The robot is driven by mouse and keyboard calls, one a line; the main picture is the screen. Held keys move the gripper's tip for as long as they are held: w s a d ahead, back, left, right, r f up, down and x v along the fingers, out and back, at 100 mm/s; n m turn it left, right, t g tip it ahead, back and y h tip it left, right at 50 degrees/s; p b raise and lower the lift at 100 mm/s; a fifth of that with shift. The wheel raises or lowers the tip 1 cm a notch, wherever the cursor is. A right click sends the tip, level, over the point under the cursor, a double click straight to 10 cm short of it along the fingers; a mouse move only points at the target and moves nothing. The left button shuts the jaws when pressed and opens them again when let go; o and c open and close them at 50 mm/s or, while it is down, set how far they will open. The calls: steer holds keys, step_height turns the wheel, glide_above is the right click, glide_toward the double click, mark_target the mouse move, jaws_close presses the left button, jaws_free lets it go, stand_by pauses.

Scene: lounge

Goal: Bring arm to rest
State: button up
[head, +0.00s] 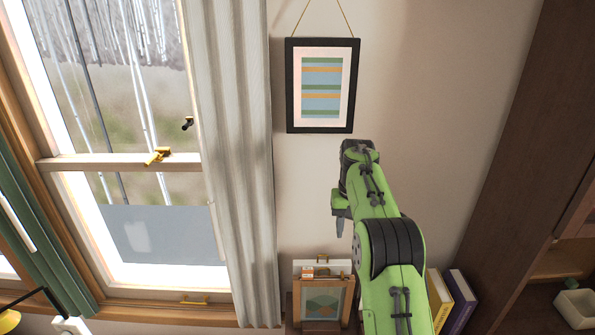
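My green and black arm reaches up from the bottom of the head view, right of the centre. My gripper (340,222) is at the arm's far end, to the left of the wrist, and points down. It is seen from the side and is small and partly hidden by the arm, so I cannot tell whether its fingers are apart. No held object shows at it. It hangs in front of the bare wall, above a small framed picture.
A window (130,190) and a pale curtain (238,150) are at left. A framed picture (291,90) hangs above my arm. Below stand a small wooden frame (297,300) and upright books (461,300). A dark wood cabinet (515,150) rises at right. Open wall lies between arm and cabinet.

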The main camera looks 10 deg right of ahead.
steer(key=s+a+r+n+t+b, duration=0.1)
steer(key=s+a+r, duration=0.2)
steer(key=s+r, duration=0.35)
steer(key=s+a+r+t+b, duration=0.2)
steer(key=s+a+r, duration=0.1)
steer(key=s, duration=0.6)
steer(key=s+a+f+t, duration=0.1)
steer(key=s+f, duration=0.2)
steer(key=s, duration=0.3)
steer(key=s+a+f+n+b, duration=0.1)
steer(key=s+f, duration=0.1)
steer(key=s, duration=0.5)
steer(key=s+a+f+t+b, duration=0.1)
steer(key=s+f, duration=0.2)
steer(key=s, duration=0.3)
steer(key=shift+s+a+f+t, duration=0.3)
steer(key=shift+s+a, duration=0.1)
